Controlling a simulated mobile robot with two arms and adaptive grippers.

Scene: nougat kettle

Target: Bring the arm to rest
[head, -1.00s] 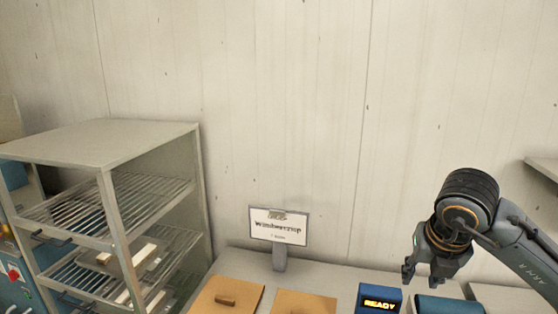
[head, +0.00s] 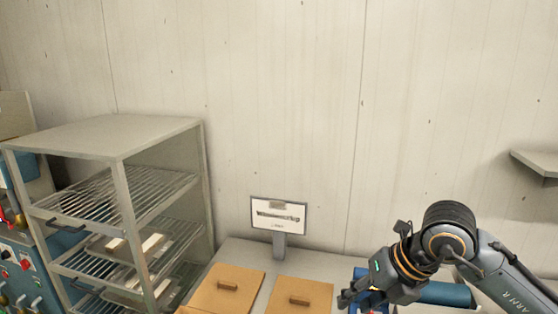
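My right gripper (head: 358,300) is at the lower right of the head view, on a dark grey arm that comes in from the right. It points left and down, in front of a blue box (head: 360,273) on the table. Its fingers look apart, with nothing seen between them. The fingertips are close to the bottom edge of the picture. My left gripper is not in view.
A metal rack (head: 120,140) with wire shelves stands at left, beside blue equipment (head: 30,275). A shelf (head: 540,160) juts in at right.

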